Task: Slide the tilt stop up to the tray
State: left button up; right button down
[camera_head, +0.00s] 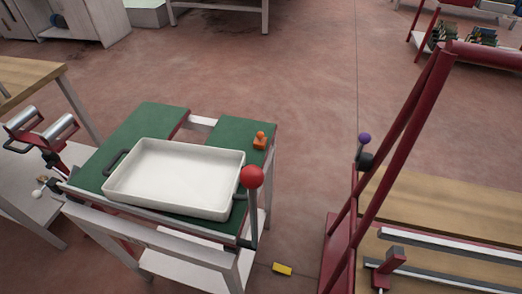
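The white rectangular tray (176,178) lies on a green-topped table, with a dark handle at each short end. A small orange block with a rounded knob (260,141), which looks like the tilt stop, stands on the green strip right of the tray. A gap of green surface separates it from the tray's right rim. Neither of my grippers shows in the head view.
The green-topped table (150,120) has a red-ball lever (252,177) at its front right corner. Metal rollers (60,125) stand at its left. A red-framed wooden bench (450,205) is at right. A yellow block (282,269) lies on the floor.

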aim_at(260, 142)
jog(key=k+l+z, duration=0.1)
jog(key=l+z, duration=0.25)
jog(key=l, duration=0.5)
jog(key=l+z, duration=0.35)
jog(key=l, duration=0.45)
